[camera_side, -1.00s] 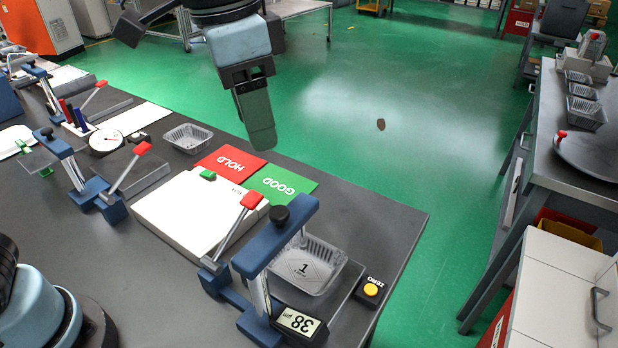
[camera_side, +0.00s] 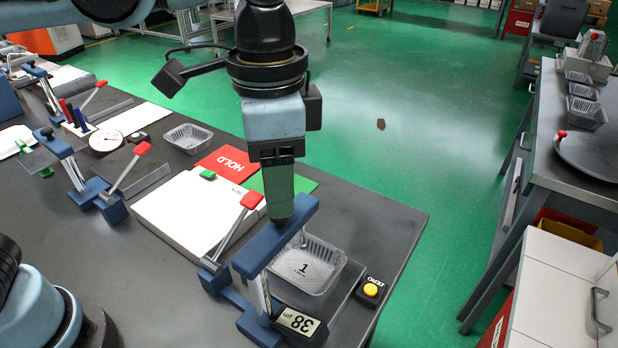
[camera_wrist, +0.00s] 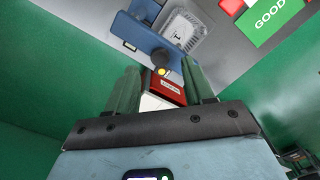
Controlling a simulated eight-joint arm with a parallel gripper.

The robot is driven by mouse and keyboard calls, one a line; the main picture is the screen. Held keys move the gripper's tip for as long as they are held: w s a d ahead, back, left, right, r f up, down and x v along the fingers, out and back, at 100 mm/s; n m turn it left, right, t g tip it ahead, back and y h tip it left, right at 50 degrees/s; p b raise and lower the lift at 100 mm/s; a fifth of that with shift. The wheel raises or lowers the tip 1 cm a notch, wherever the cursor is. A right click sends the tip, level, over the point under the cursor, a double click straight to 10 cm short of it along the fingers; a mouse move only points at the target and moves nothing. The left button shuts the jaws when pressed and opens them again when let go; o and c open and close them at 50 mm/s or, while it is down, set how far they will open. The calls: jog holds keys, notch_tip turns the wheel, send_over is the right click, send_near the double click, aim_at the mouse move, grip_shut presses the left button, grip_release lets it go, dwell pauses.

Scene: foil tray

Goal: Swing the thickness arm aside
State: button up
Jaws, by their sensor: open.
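The thickness arm (camera_side: 274,242) is a blue bar on a steel post, reaching over the clear foil tray marked 1 (camera_side: 318,277). The arm (camera_wrist: 148,38) and tray (camera_wrist: 183,24) also show in the wrist view. My gripper (camera_side: 280,215) points down over the arm's far end, where its green fingers hide the black knob in the side view. In the wrist view my gripper (camera_wrist: 161,68) has its fingers apart.
The gauge display (camera_side: 298,322) reads 38. A yellow ZERO button (camera_side: 371,290) sits to the right. A red-tipped lever (camera_side: 250,201) stands left of the arm over a white block (camera_side: 185,215). The red HOLD card (camera_side: 228,162) and green GOOD card (camera_wrist: 268,18) lie behind.

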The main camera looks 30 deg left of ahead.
aim_at(278, 225)
jog(key=shift+f, duration=1.7)
grip_shut()
